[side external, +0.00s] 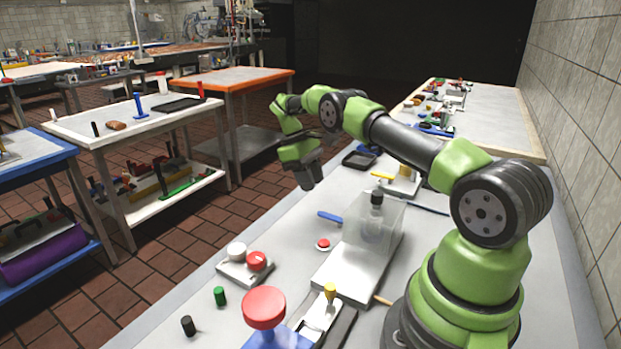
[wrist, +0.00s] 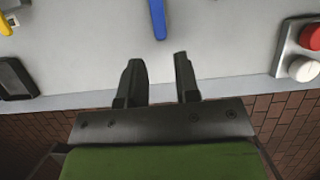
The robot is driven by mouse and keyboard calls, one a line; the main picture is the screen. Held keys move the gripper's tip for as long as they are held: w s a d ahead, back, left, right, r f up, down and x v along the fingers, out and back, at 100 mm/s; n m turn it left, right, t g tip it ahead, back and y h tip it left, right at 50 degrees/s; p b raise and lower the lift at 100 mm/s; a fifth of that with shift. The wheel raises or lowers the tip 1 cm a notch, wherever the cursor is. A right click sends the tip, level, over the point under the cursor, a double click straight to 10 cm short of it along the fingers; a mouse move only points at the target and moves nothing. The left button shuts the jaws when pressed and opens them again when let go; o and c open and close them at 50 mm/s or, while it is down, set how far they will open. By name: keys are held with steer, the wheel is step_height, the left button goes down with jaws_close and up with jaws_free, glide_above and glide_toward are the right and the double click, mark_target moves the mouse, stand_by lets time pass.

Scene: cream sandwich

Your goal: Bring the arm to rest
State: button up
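My gripper (wrist: 158,80) is in the lower middle of the wrist view, its two dark fingers apart with nothing between them. In the side external view my gripper (side external: 308,178) hangs from the green and black arm, above the far edge of the grey table (side external: 240,310). It looks clear of the objects on the table. The fingers are small and dark there.
A blue-handled tool (side external: 330,218) lies on the table and shows beyond my fingers in the wrist view (wrist: 158,18). A base with a white and a red knob (side external: 245,266) stands nearby. A clear box (side external: 373,222), a red button (side external: 264,308) and a dark tray (side external: 360,159) also stand here.

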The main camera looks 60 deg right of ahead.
steer(key=shift+r, duration=0.1)
steer(key=s+a+r+m+t, duration=0.1)
steer(key=a+r+t, duration=0.2)
steer(key=a+r, duration=0.5)
steer(key=a+r+t, duration=0.2)
steer(key=a+r, duration=0.2)
steer(key=r, duration=0.8)
steer(key=s+a+r+m+t+y, duration=0.1)
steer(key=s+a+t, duration=0.2)
steer(key=s+a, duration=0.3)
steer(key=s+a+r+m+t+y, duration=0.1)
steer(key=s+a, duration=0.4)
steer(key=s, duration=0.8)
steer(key=m+t, duration=0.1)
steer(key=t, duration=0.1)
steer(key=shift+a+r+t, duration=0.25)
steer(key=shift+a+t, duration=0.05)
steer(key=shift+a, duration=0.05)
